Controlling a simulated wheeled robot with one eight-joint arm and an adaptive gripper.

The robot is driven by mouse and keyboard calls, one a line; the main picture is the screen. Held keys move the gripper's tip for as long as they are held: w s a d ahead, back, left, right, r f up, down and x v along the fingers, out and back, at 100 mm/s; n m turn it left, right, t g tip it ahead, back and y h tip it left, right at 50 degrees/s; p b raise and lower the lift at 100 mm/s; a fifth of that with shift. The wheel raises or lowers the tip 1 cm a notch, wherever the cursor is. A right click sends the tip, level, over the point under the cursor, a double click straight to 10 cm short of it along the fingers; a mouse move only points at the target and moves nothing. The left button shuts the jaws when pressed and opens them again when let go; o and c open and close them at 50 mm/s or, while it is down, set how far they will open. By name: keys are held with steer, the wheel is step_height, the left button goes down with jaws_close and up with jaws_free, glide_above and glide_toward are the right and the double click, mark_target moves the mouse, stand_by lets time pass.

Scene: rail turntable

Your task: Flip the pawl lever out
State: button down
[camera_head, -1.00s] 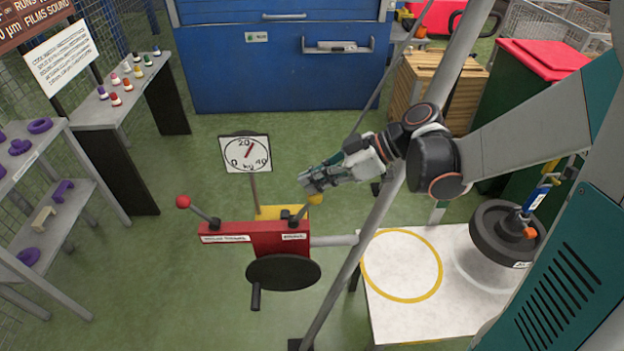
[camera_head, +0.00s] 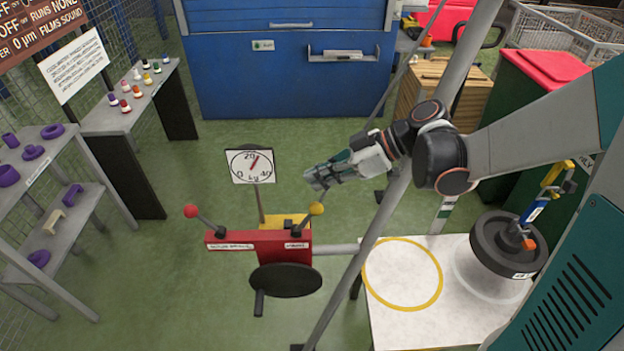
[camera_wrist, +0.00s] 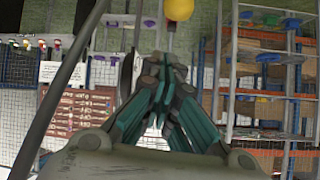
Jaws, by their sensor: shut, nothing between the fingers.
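The lever with the yellow knob (camera_head: 317,208) stands at the right end of the red winch housing (camera_head: 265,240) and leans up and to the right. A small label below it is too blurred to read with certainty. The yellow knob also shows at the top edge of the wrist view (camera_wrist: 180,8). A second lever with a red knob (camera_head: 191,211) leans to the left at the housing's other end. My gripper (camera_head: 309,183) is shut and empty, just above the yellow knob in the head view, with a small gap between. Its closed fingers (camera_wrist: 165,68) point toward the knob in the wrist view.
A dial gauge (camera_head: 250,165) stands behind the housing. A dark crank disc (camera_head: 286,280) sits at its front. A grey slanted pole (camera_head: 372,245) rises to the right, close to my arm. A white table (camera_head: 385,325) holds a black weight (camera_head: 508,240).

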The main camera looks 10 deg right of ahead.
steer(key=f+p+v, duration=0.1)
steer(key=v, duration=0.5)
steer(key=shift+s+d, duration=0.15)
steer(key=shift+d, duration=0.45)
